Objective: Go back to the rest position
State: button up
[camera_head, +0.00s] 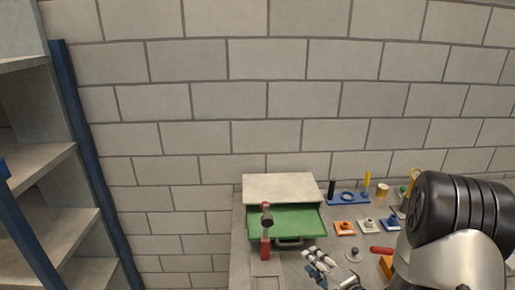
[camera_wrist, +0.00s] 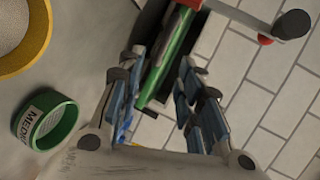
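My gripper (camera_head: 325,266) is over the front part of the grey bench, to the right of a red lever (camera_head: 265,246) with a dark knob. In the wrist view my gripper (camera_wrist: 158,75) shows two blue-padded fingers spread apart. Nothing is held between them. The edge of a green panel (camera_wrist: 172,57) shows beyond the gap, apparently farther off. My arm fills the lower right of the head view and hides part of the bench.
A pale box (camera_head: 281,187) with a green panel (camera_head: 300,222) stands on the bench (camera_head: 241,262). Orange (camera_head: 344,228), white and blue blocks sit to the right, behind my gripper. In the wrist view, a green ring (camera_wrist: 47,121) and a yellow ring (camera_wrist: 38,50) are at left.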

jog(key=s+d+r+n+g+h, duration=0.2)
jog(key=s+r+n+h, duration=0.1)
jog(key=r, duration=0.4)
jog(key=s+d+r+n+g+h, duration=0.1)
jog(key=s+r+n+g+h, duration=0.1)
jog(key=s+r+n+h, duration=0.35)
jog(key=s+a+r+n+g+y, duration=0.1)
jog(key=s+a+r, duration=0.1)
jog(key=s, duration=0.5)
jog(key=s+a+r+n+g+y, duration=0.1)
jog(key=s+a+r+g, duration=0.1)
jog(key=s, duration=0.4)
jog(key=s+a+r+n+g+y, duration=0.1)
jog(key=s+a+r+n, duration=0.1)
jog(key=s, duration=0.5)
jog(key=shift+s+a+g, duration=0.3)
jog(key=shift+a+g, duration=0.1)
jog(key=shift+a, duration=0.45)
jog(key=shift+d, duration=0.1)
